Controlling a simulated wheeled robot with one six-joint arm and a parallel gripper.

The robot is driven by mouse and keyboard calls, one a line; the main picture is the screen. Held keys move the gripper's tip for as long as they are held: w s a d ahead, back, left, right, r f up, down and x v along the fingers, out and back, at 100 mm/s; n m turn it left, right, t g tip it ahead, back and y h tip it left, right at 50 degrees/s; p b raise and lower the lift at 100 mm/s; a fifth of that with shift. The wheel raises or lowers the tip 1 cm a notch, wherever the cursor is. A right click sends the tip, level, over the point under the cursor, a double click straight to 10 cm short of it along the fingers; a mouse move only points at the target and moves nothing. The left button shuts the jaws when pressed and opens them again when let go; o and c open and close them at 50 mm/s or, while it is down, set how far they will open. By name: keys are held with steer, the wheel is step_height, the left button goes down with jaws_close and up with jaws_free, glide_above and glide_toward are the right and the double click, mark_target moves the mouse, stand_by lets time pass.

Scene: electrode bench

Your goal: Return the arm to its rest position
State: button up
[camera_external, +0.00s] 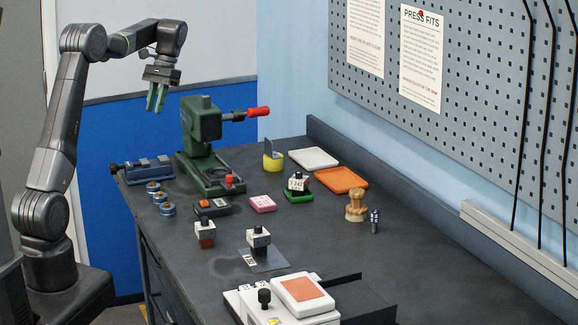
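My arm rises from the lower left and bends over at the top. My gripper (154,108) hangs from its end with its two green fingers pointing down. A narrow gap shows between the fingers, and nothing is seen in it. The gripper is in the air, in front of the blue panel and left of the green press (203,140). It is well above the dark bench (330,228) and touches nothing that I can see.
The green press has a red-handled lever (258,112). A blue vise (146,169) and several small blue round pieces lie beneath the gripper. Blocks, white and orange trays (341,180), and a white device (285,299) occupy the bench. A pegboard (460,90) stands behind.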

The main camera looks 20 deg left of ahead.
steer(key=shift+s+a+f+n+h+b, duration=0.15)
steer(key=shift+s+a+f+n+h, duration=0.1)
steer(key=shift+s+a+f+n, duration=0.25)
steer(key=shift+s+a+f+n+h+b, duration=0.15)
steer(key=shift+s+a+f+n+h, duration=0.1)
steer(key=shift+a+f+n, duration=0.45)
steer(key=shift+r, duration=0.1)
stand_by(0.4)
